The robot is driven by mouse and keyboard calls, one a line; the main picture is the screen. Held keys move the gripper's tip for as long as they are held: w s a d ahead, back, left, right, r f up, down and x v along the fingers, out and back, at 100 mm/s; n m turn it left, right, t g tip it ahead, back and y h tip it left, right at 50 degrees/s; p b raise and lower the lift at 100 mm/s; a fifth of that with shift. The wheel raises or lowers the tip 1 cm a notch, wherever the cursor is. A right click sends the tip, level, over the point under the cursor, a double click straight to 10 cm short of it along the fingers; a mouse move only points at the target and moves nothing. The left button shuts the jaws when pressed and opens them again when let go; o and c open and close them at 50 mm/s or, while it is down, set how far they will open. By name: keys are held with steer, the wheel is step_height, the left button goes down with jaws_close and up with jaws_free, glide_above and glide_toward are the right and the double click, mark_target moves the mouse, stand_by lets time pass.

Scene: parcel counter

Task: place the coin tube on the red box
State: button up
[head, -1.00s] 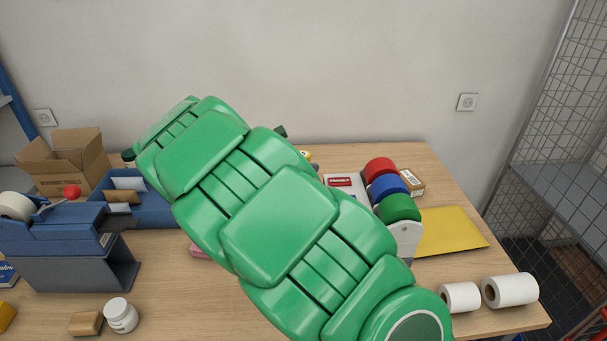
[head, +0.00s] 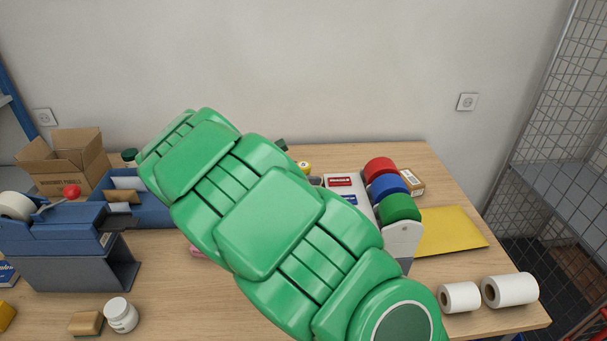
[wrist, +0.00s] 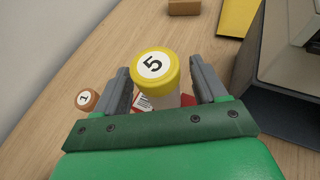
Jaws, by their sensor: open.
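The coin tube (wrist: 154,66), with a yellow cap marked 5, stands between the two grey fingers of my gripper (wrist: 158,88) in the wrist view. The fingers are apart, with a gap beside the cap. In the head view its yellow top (head: 304,167) shows just beyond my green arm, which hides my gripper. A small red box (head: 340,181) with a white label lies on a pale tray to the right. A red patch (wrist: 188,100) shows low between the fingers in the wrist view; I cannot tell what it belongs to.
An orange-capped tube marked 1 (wrist: 87,99) stands just left of my gripper. A holder with red, blue and green rolls (head: 388,188) and a yellow envelope (head: 452,232) are on the right. Paper rolls (head: 510,290) lie at the front right. A blue organizer (head: 150,210) is left.

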steer(key=shift+s+a+r, duration=0.1)
steer(key=shift+a+r, duration=0.1)
steer(key=v, duration=1.1)
steer(key=shift+a, duration=0.25)
